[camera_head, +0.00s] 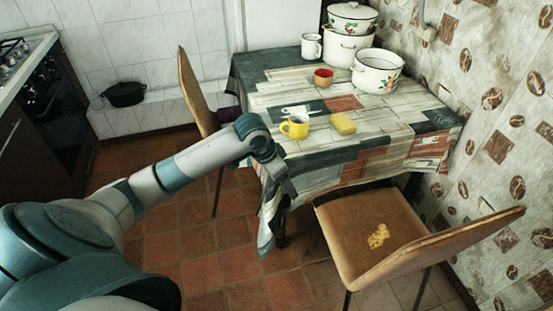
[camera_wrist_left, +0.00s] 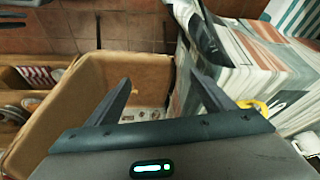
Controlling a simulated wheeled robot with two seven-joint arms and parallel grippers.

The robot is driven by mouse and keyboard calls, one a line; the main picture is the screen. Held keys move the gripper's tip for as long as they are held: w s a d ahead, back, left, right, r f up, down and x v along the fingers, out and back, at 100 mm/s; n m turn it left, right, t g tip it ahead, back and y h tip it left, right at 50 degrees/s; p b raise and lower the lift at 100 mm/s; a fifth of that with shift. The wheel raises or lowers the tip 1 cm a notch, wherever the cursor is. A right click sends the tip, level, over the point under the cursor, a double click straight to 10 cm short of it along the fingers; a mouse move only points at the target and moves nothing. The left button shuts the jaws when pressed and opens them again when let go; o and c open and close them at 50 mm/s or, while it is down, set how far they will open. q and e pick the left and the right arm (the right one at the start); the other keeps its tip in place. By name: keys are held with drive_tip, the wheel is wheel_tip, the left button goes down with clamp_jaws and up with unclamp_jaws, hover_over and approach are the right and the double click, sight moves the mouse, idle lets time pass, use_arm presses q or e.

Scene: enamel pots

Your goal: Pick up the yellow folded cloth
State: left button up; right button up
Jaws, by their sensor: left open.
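A red cup (camera_head: 323,77), a white mug (camera_head: 311,46), a floral pot (camera_head: 377,71) and stacked pots (camera_head: 350,42) stand toward the table's back. A chair (camera_head: 370,232) stands in front, another (camera_head: 196,95) at left.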

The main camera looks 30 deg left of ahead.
use_arm(q)
drive_tip(key=s+d+f, duration=0.8)
drive_tip(key=s+d, duration=0.1)
drive_tip(key=s, duration=0.2)
drive_tip(key=s+d+f+n, duration=0.1)
drive_tip(key=s+f, duration=0.1)
drive_tip(key=s, duration=0.6)
drive_tip(key=s+d+f+n, duration=0.2)
drive_tip(key=s+f, duration=0.1)
drive_tip(key=s, duration=0.5)
drive_tip(key=s+d+f+t, duration=0.1)
drive_tip(key=s+f, duration=0.2)
drive_tip(key=f, duration=1.4)
drive_tip(key=s+d+f+t, duration=0.1)
drive_tip(key=s+f, duration=0.2)
drive_tip(key=f, duration=1.5)
drive_tip(key=shift+s+d, duration=0.25)
drive_tip(key=shift+f, duration=0.1)
